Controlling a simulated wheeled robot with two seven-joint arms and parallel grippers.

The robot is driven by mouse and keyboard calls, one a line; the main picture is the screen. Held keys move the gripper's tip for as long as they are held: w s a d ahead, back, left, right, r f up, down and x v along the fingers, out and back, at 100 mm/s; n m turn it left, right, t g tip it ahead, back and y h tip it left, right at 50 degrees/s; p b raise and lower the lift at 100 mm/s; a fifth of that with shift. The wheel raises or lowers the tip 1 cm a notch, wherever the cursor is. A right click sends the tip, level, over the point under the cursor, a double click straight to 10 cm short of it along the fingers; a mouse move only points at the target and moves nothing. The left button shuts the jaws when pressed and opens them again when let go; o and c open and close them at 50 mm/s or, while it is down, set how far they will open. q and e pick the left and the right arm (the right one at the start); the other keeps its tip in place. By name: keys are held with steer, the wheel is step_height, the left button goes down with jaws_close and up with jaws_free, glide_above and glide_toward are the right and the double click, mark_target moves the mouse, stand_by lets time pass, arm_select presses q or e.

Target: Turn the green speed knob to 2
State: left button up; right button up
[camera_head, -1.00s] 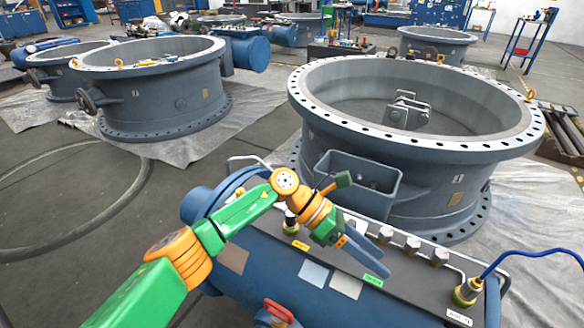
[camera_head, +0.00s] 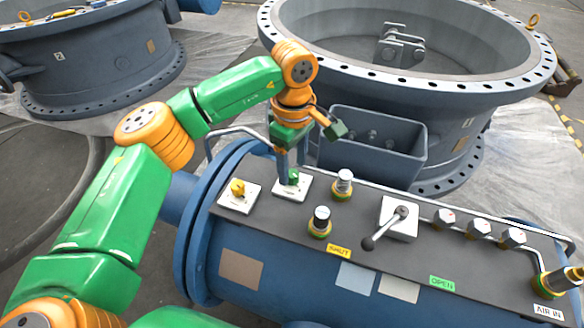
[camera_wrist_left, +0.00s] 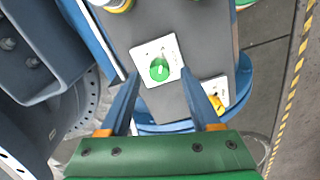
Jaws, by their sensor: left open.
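The green speed knob (camera_head: 293,177) sits on a white square plate near the left end of the dark panel on the blue cylinder. It also shows in the left wrist view (camera_wrist_left: 160,69), on its white plate. My left gripper (camera_head: 291,166) points down just above the knob. In the left wrist view the two blue fingers of the gripper (camera_wrist_left: 161,74) are apart, with the knob showing between their tips. I cannot tell whether a finger touches it. The marks on the plate are too small to read. My right gripper is not in view.
A yellow knob (camera_head: 237,187) on its own plate is left of the green one. Two push buttons (camera_head: 320,222) (camera_head: 343,185) and a lever switch (camera_head: 399,218) stand to the right. A grey pipe rail (camera_head: 240,131) and a grey box (camera_head: 372,150) are close behind the gripper.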

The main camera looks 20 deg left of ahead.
arm_select(q)
step_height(320, 180, down, 2)
steer(key=shift+w+a+f, duration=0.1)
jaws_close()
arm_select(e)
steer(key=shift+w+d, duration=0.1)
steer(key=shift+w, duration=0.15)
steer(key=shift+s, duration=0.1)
